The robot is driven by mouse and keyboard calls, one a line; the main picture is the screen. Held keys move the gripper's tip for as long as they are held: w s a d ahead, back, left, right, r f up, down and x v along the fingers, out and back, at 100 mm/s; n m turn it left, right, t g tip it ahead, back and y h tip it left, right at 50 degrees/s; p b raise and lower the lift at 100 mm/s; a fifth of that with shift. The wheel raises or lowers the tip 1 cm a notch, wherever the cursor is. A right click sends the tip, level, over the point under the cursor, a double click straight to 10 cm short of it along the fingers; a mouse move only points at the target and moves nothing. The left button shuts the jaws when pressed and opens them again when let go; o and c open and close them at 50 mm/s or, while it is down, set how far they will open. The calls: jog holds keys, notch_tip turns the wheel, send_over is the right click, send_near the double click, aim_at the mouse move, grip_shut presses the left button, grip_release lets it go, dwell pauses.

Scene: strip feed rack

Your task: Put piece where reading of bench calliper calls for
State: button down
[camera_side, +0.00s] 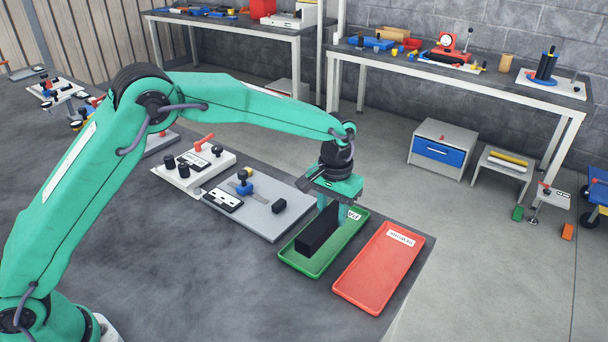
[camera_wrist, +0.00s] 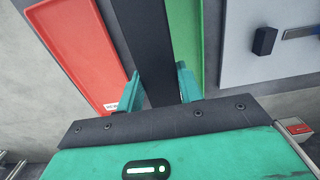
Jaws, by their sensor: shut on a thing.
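My gripper (camera_side: 334,208) is shut on a long black bar, the piece (camera_side: 317,232). The piece is over the green tray (camera_side: 291,262); I cannot tell whether it touches the tray. In the wrist view, my gripper's fingers (camera_wrist: 159,90) flank the piece (camera_wrist: 150,45), with the green tray (camera_wrist: 184,30) partly behind it and the red tray (camera_wrist: 80,50) to the left. The red tray (camera_side: 375,270) is empty, with a label like REWORK; the green tray's label is partly hidden. The bench calliper (camera_side: 243,186) has a blue slider; its display (camera_side: 222,201) is too small to read.
A small black block (camera_side: 279,206) lies on the calliper's grey plate (camera_side: 262,222). A white fixture with black knobs (camera_side: 205,163) stands left of it. The dark bench surface (camera_side: 200,270) in front is clear. Its right edge lies just beyond the red tray.

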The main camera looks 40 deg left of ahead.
aim_at(331, 203)
jog(key=shift+w+a+f, duration=0.8)
jog(key=shift+w+a, duration=0.15)
jog(key=shift+w, duration=0.15)
jog(key=shift+f, duration=2)
jog(key=shift+f, duration=0.1)
jog(key=c, duration=0.9)
grip_release()
notch_tip(331, 203, up, 12)
jog(key=shift+f, duration=0.25)
jog(key=shift+r, duration=0.35)
